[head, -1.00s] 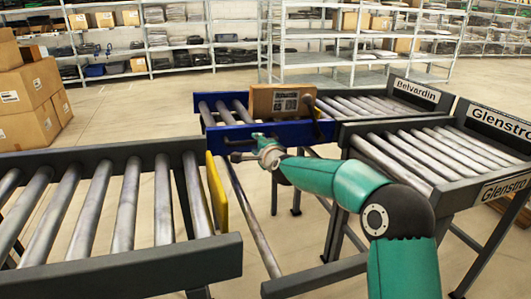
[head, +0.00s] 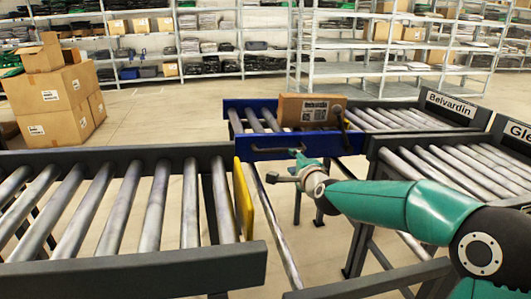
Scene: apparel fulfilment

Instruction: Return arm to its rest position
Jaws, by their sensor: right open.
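My right arm (head: 390,205) is green with dark joints and reaches in from the lower right. Its gripper (head: 284,170) is open and empty, in front of the blue conveyor section (head: 290,148) and apart from the box. A brown cardboard box (head: 303,111) with a printed label stands on that blue section, at the near end of the lane signed Belvardin (head: 452,104). My left gripper is not in view.
A grey roller conveyor (head: 110,215) with a yellow end plate (head: 243,200) fills the left front. A second signed lane (head: 450,165) lies right, under my arm. Stacked cartons (head: 55,105) stand at left; shelving (head: 210,40) lines the back. Open floor lies between.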

